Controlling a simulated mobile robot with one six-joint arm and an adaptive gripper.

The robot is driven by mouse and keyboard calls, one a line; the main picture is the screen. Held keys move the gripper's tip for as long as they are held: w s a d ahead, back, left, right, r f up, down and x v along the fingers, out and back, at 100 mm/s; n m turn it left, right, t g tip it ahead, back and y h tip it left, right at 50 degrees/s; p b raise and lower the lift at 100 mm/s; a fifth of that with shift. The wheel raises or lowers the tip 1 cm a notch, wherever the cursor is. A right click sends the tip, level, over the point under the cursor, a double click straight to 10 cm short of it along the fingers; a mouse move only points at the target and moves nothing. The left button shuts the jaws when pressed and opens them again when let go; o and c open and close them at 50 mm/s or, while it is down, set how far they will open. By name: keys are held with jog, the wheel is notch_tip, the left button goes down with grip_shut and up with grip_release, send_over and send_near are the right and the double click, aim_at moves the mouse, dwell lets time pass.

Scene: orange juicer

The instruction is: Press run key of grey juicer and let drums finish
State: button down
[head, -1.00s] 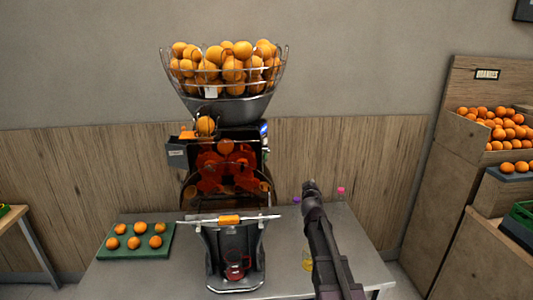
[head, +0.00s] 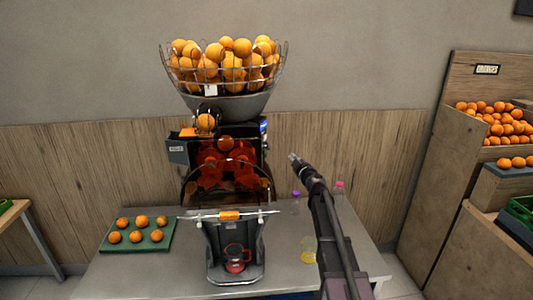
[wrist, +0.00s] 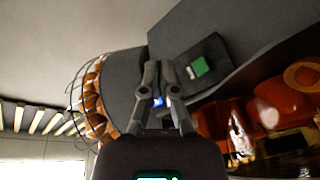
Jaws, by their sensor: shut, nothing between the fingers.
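The grey juicer (head: 214,248) stands upright on the table, with a wire basket of oranges on top. Its drums (head: 222,165) show behind a tinted orange cover; I cannot tell whether they turn. A jug with a red base (head: 236,262) sits in the lower bay. My gripper (head: 293,158) is shut and empty, to the right of the juicer and apart from it in the head view. In the wrist view my gripper (wrist: 160,66) points at the juicer's side, where a dark panel (wrist: 215,50) carries a green key (wrist: 199,67). The key is just right of the fingertips.
A green tray of oranges (head: 110,244) lies left of the juicer on the grey table (head: 185,282). Small bottles with purple (head: 296,194) and pink (head: 339,184) caps stand behind my arm. Wooden crates of oranges (head: 470,150) stand at the right.

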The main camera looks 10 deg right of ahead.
jog(key=shift+w+a, duration=0.1)
jog(key=w+a, duration=0.4)
jog(key=a, duration=0.3)
jog(key=shift+w+a, duration=0.15)
jog(key=shift+a, duration=0.05)
dwell(0.4)
jog(key=shift+w+a, duration=0.4)
jog(key=shift+a, duration=0.4)
dwell(2.6)
jog(key=shift+s+d, duration=0.1)
jog(key=shift+d, duration=0.1)
jog(key=shift+s+d, duration=0.35)
jog(key=shift+d, duration=0.25)
dwell(0.4)
jog(key=shift+s+d, duration=0.4)
jog(key=shift+d, duration=0.3)
jog(key=shift+s+d, duration=0.45)
jog(key=shift+d, duration=0.3)
jog(key=shift+s+d, duration=0.4)
jog(key=shift+d, duration=0.3)
